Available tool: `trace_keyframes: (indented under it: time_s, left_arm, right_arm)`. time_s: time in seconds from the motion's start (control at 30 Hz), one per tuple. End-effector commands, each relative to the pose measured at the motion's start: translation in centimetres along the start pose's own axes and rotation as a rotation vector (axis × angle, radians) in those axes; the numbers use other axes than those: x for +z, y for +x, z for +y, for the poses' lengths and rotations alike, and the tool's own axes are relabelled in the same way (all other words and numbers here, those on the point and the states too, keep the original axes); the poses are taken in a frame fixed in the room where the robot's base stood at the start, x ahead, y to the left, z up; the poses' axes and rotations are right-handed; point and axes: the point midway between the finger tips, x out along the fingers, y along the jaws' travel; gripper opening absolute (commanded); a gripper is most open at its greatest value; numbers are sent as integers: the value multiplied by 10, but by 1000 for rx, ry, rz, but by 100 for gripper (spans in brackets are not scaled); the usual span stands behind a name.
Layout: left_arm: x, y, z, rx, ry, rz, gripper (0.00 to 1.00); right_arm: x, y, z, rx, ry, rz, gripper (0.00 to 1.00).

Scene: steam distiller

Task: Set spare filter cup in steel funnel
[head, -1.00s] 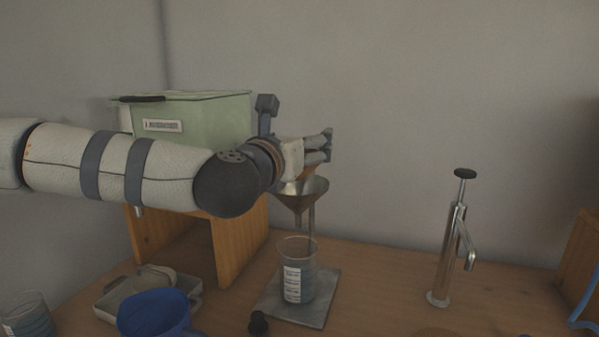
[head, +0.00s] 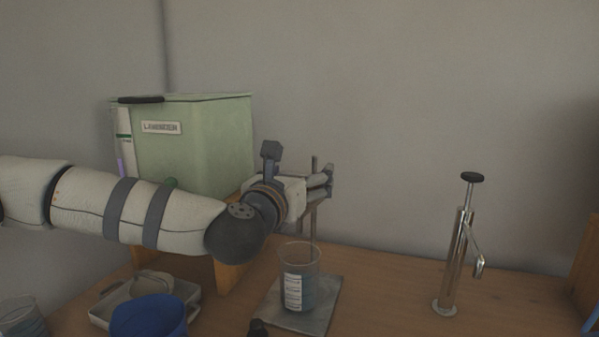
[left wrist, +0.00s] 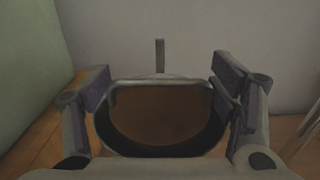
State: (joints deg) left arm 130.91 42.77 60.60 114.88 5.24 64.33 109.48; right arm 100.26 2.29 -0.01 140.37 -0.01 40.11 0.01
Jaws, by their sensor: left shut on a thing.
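My left gripper (head: 327,182) is beside the stand post (head: 314,222), above the beaker (head: 299,277). In the left wrist view, the gripper (left wrist: 162,92) is shut on a wide, round-rimmed cup (left wrist: 206,138), apparently the spare filter cup. The cup has a dark curved wall and brown shows within its rim. The steel funnel is hidden behind my left gripper and wrist in the head view, and I cannot make it out in the wrist view. Whether the cup touches the funnel cannot be told. My right gripper is not in view.
A green box (head: 195,145) stands on a wooden stand (head: 229,277) behind my left arm. A blue bowl (head: 150,318) and a pale tray (head: 104,314) are at front left. A metal pump (head: 455,260) stands at right, with clear tabletop between it and the beaker's base plate (head: 322,312).

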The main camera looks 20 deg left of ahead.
Motion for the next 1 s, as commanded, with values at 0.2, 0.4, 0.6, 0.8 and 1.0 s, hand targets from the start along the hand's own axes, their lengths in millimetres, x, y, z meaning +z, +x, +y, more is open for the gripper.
trace_keyframes:
  time_s: [0.2, 0.4, 0.6, 0.8, 1.0]
  left_arm:
    - [-1, 0, 0, 0, 0, 1, 98]
    - [-1, 0, 0, 0, 0, 1, 98]
    - [1, 0, 0, 0, 0, -1, 98]
    - [15, -19, 0, -1, -1, -4, 98]
    - [15, -75, 0, -3, -1, -5, 98]
  right_arm:
    - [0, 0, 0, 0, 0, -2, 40]
    - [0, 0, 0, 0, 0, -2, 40]
    - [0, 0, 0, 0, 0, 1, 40]
    - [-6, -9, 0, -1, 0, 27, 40]
    - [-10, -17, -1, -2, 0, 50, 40]
